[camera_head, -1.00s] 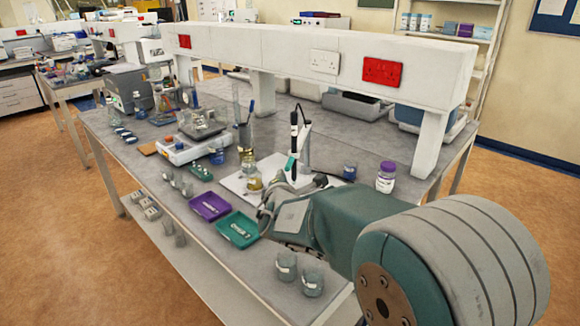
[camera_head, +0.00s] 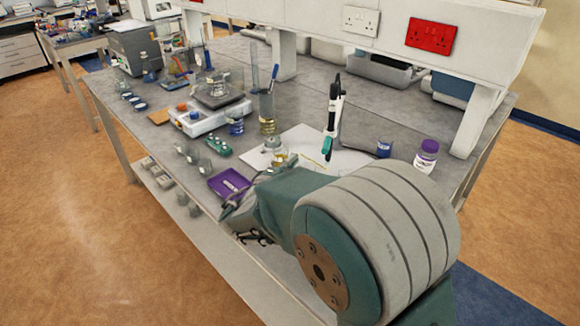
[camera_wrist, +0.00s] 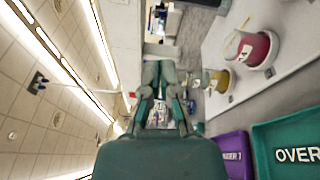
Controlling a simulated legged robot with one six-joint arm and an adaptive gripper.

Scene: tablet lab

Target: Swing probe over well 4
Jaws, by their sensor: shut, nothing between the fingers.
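The probe (camera_head: 334,112), a slim black and white upright piece with a green part low down, stands over a white board (camera_head: 345,160) on the bench in the head view. Small glass vessels with yellowish liquid (camera_head: 277,158) stand left of it. The wrist view shows a vessel with red liquid (camera_wrist: 258,50) and one with yellow liquid (camera_wrist: 219,81), both labelled; I cannot read a 4 on either. My gripper (camera_wrist: 160,68) is shut and empty in the wrist view, left of these vessels. In the head view my arm hides much of the bench front.
A purple tray (camera_head: 229,184) lies left of my arm; a green tray marked OVER (camera_wrist: 290,150) shows in the wrist view. A purple-capped jar (camera_head: 427,155) stands to the right. A white raised shelf (camera_head: 460,32) runs along the bench's back.

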